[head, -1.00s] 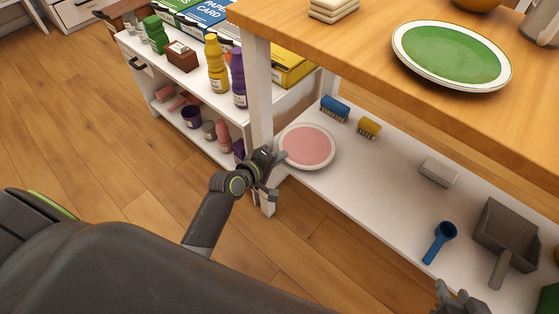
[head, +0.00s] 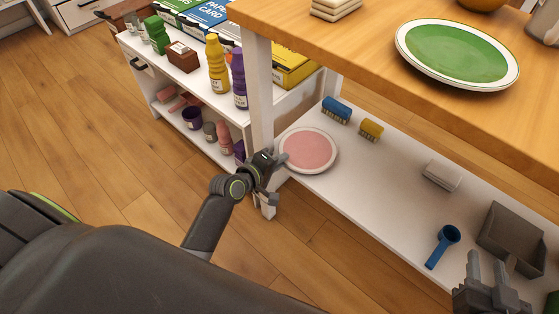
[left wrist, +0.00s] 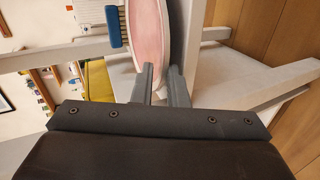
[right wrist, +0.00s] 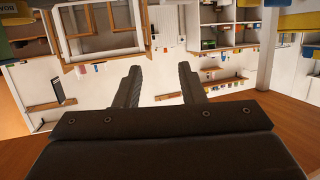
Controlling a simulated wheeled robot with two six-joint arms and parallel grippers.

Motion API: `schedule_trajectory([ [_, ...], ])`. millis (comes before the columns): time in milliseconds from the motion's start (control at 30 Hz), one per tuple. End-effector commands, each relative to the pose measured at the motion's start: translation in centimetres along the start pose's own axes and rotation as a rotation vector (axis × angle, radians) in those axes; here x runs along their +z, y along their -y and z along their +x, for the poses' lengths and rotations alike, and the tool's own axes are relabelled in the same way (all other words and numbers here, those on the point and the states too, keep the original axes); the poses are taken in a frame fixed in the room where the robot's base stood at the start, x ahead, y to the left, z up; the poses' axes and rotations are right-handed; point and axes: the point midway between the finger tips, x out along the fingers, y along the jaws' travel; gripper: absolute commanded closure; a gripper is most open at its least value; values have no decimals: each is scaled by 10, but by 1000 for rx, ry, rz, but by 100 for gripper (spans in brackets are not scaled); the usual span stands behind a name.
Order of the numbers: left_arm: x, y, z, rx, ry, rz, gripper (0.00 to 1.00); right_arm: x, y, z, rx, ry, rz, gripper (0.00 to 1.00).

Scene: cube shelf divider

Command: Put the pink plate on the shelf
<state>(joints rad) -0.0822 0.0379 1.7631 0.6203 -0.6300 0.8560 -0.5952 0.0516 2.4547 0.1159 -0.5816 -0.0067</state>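The pink plate (head: 309,149) with a pale rim is at the left end of the white lower shelf (head: 375,185) under the wooden table. It lies flat or nearly so; I cannot tell whether it rests fully on the shelf. My left gripper (head: 279,162) is at the plate's near left rim. In the left wrist view, the fingers (left wrist: 160,80) straddle the rim of the pink plate (left wrist: 150,35) with a narrow gap and appear shut on it. My right gripper (head: 487,262) is at the lower right. In the right wrist view its fingers (right wrist: 160,82) are apart and empty.
On the lower shelf are a blue brush (head: 337,109), a yellow brush (head: 371,129), a white block (head: 442,175), a blue scoop (head: 445,240) and a grey dustpan (head: 512,232). A green plate (head: 458,52) is on the tabletop. A table leg (head: 259,95) stands close beside my left gripper.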

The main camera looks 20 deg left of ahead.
Motion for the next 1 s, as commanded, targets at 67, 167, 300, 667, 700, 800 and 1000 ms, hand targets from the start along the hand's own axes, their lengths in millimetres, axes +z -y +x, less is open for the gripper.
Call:
schedule_trajectory([
  [67, 0, 0, 0, 0, 0, 0, 87, 0, 0, 0, 0, 1, 0, 64],
  [167, 0, 0, -2, 0, 0, 0, 87, 2, 0, 0, -1, 15, 2, 64],
  [300, 0, 0, -10, -1, -1, 0, 87, 19, 1, -4, -6, 103, 15, 64],
  [667, -1, 0, -44, -1, -1, 2, 87, 80, 9, -31, -41, 451, 64, 64],
  [700, -1, -1, -48, -1, -1, 1, 87, 87, 10, -36, -46, 490, 69, 64],
  [800, 0, -1, -58, -1, 0, 0, 87, 102, 13, -48, -60, 590, 81, 64],
  [1000, 0, 0, -79, -1, -1, 1, 87, 130, 20, -77, -89, 785, 104, 64],
])
